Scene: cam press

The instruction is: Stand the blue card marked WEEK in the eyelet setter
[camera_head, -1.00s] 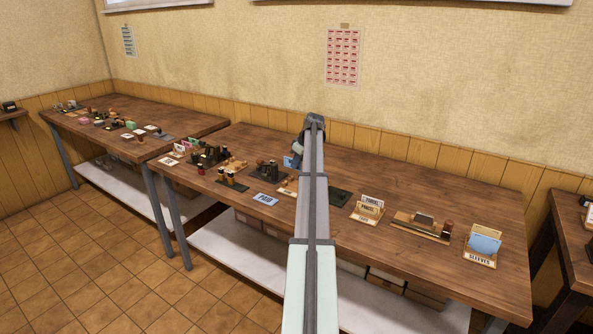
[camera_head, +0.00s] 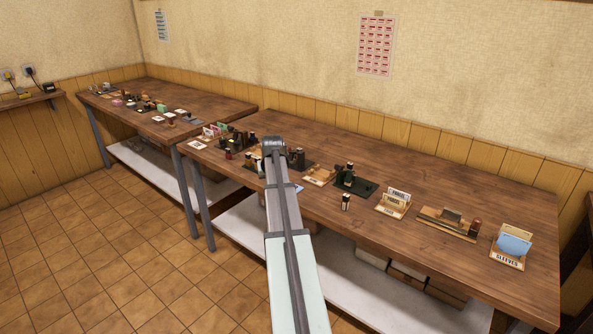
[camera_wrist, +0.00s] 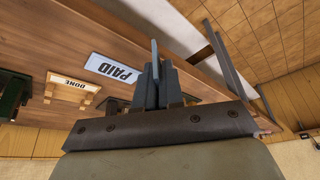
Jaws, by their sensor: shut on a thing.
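My gripper (camera_head: 274,147) is over the left part of the long table in the head view, with the arm hiding what lies behind it. In the wrist view my gripper (camera_wrist: 155,75) is shut on a thin blue card (camera_wrist: 154,50), seen edge-on and sticking out past the fingertips. Its WEEK marking does not show. The card is hidden in the head view. Several small dark presses stand on the table, among them a green one (camera_head: 349,174) on a dark green base and a dark one (camera_head: 298,157) beside my gripper. I cannot tell which is the eyelet setter.
A PAID plate (camera_wrist: 112,68) lies near the table's front edge, beside a DONE tray (camera_wrist: 72,86). To the right are a card rack (camera_head: 394,204), a wooden block tool (camera_head: 448,223) and a SLEEVES holder (camera_head: 511,248). Bare tabletop lies behind them.

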